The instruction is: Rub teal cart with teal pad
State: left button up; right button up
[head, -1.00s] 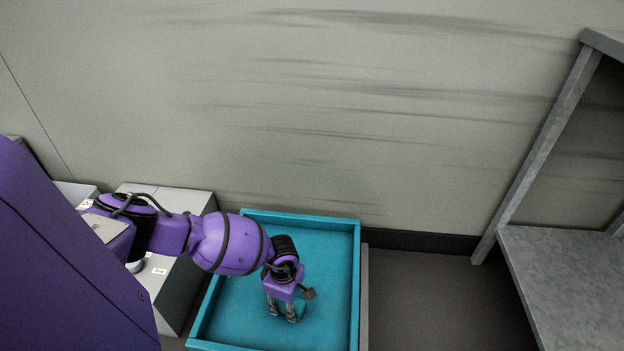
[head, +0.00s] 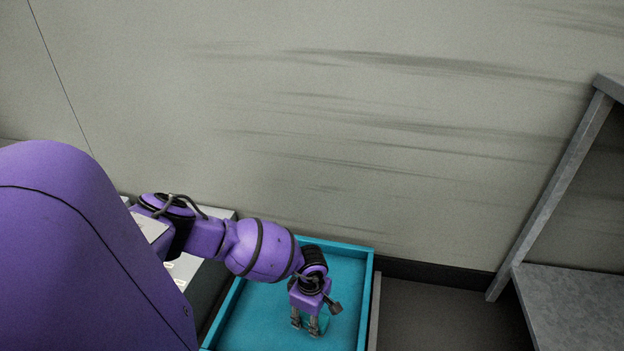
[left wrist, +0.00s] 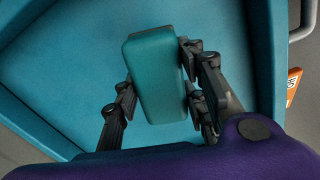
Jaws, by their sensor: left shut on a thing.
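The teal cart (head: 262,313) has a flat top with a raised rim and stands at the lower middle of the head view, against the wall. Its tray surface also fills much of the left wrist view (left wrist: 75,70). My left gripper (head: 306,332) points down over the tray. In the left wrist view the left gripper (left wrist: 160,100) is shut on the teal pad (left wrist: 157,75), a rounded block between its fingers. In the head view the pad is mostly hidden behind the fingers. I cannot tell whether the pad touches the tray surface. My right gripper is not in view.
A grey metal shelf (head: 575,300) stands at the right, with a slanting post. Pale boxes (head: 185,268) are left of the cart, partly behind my arm. A streaked grey wall (head: 400,120) rises behind. Dark floor (head: 440,315) is clear between cart and shelf.

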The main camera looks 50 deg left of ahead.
pick_arm(q)
jog(key=shift+r+p, duration=0.65)
jog(key=shift+r, duration=0.7)
